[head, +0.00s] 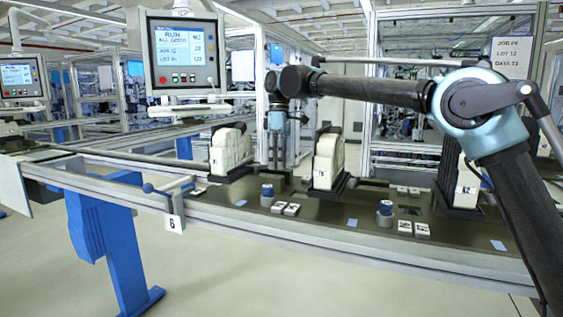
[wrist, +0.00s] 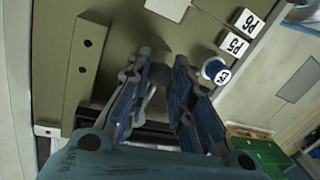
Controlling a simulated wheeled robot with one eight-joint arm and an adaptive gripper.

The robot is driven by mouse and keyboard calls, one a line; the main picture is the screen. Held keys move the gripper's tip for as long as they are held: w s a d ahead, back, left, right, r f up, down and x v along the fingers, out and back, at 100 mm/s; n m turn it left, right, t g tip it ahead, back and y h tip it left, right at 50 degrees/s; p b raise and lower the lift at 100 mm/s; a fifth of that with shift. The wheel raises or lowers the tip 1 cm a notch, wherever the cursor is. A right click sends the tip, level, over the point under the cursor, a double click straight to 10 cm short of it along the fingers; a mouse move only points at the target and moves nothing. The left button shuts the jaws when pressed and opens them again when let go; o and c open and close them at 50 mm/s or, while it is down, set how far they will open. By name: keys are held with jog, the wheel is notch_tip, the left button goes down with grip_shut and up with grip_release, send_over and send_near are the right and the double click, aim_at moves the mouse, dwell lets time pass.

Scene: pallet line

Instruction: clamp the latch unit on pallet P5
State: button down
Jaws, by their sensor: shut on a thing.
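My gripper (head: 277,160) points down over the line, between two pale stepped blocks. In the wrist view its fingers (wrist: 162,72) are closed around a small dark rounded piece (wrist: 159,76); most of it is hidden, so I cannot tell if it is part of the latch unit. A white tile marked P5 (wrist: 234,44) lies right of the fingers, beside one marked P6 (wrist: 246,22). A blue-and-white capped post (wrist: 215,70) stands close to the right finger. The pale blocks stand left (head: 232,148) and right (head: 327,160) of my gripper; I cannot tell which belongs to P5.
A beige bar with two dark holes (wrist: 85,58) lies left of the fingers. Another capped post (head: 385,208) and more tiles (head: 413,229) sit further right on the dark deck. The pale front rail (head: 300,235) edges the line. A screen (head: 184,55) hangs behind.

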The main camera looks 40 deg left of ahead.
jog(key=c, duration=1.4)
grip_release()
jog(key=shift+w+a+r, duration=0.2)
jog(key=shift+w+r, duration=0.15)
jog(key=shift+r, duration=1.6)
jog(key=shift+w+a+r, duration=0.15)
jog(key=shift+w+r, duration=0.25)
jog(key=shift+r, duration=1.55)
jog(key=shift+w+a+r, duration=0.2)
jog(key=shift+w+r, duration=0.15)
jog(key=shift+r, duration=1.6)
